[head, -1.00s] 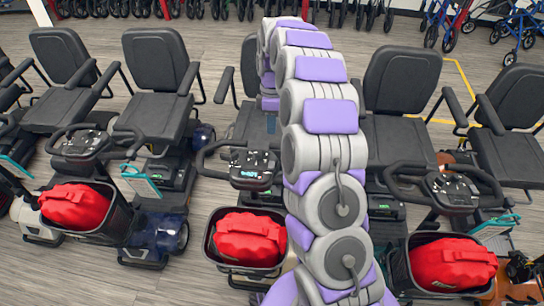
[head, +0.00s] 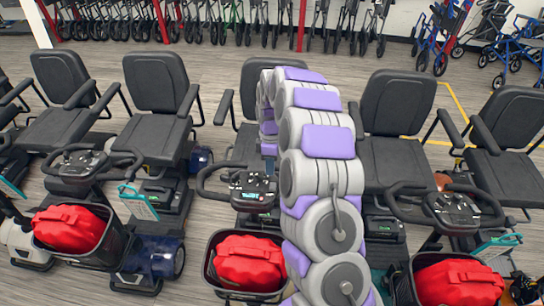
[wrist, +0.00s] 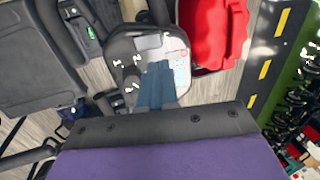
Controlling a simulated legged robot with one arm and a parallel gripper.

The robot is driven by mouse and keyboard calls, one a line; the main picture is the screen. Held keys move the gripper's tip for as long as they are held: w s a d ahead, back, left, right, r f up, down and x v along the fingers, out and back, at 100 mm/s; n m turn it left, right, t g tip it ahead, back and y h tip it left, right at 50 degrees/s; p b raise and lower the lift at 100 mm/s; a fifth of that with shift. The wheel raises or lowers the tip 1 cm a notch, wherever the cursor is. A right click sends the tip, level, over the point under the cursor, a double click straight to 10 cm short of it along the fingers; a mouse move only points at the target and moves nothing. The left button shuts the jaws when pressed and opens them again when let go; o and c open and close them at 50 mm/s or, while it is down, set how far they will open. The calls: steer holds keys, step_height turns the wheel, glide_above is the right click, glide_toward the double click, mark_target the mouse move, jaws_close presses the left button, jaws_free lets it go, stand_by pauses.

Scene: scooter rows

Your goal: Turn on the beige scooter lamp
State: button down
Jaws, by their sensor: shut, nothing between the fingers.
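An off-white, beige-looking scooter body (head: 18,238) shows at the far left in the head view, cut by the frame edge. A middle scooter's console (head: 252,190) has a small lit screen; its body is largely hidden by my arm, so I cannot tell its colour. In the wrist view, my gripper (wrist: 155,82) is shut and empty, its blue-grey fingers over a scooter console (wrist: 118,48) with dark knobs and a pale label. I cannot tell whether the fingertips touch it or which scooter it is. No lamp is clearly visible.
Scooters stand in a close row with black seats (head: 155,85). Red bags sit in their front baskets (head: 98,245); one red bag (wrist: 212,32) is beside the console in the wrist view. Walkers (head: 500,45) line the back. Grey floor (head: 205,278) shows between scooters.

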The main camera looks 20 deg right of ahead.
mark_target(273, 188)
steer(key=f, duration=0.2)
steer(key=s+d+f, duration=0.1)
steer(key=f, duration=0.3)
steer(key=shift+s+d+b, duration=0.15)
steer(key=shift+s+b, duration=0.15)
steer(key=shift+b, duration=0.1)
steer(key=shift+f, duration=0.15)
steer(key=shift+a, duration=0.7)
steer(key=shift+s+d+f, duration=0.1)
steer(key=shift+d, duration=0.25)
steer(key=shift+w, duration=0.2)
steer(key=shift+w+d, duration=0.15)
steer(key=shift+w, duration=0.4)
steer(key=shift+r, duration=0.2)
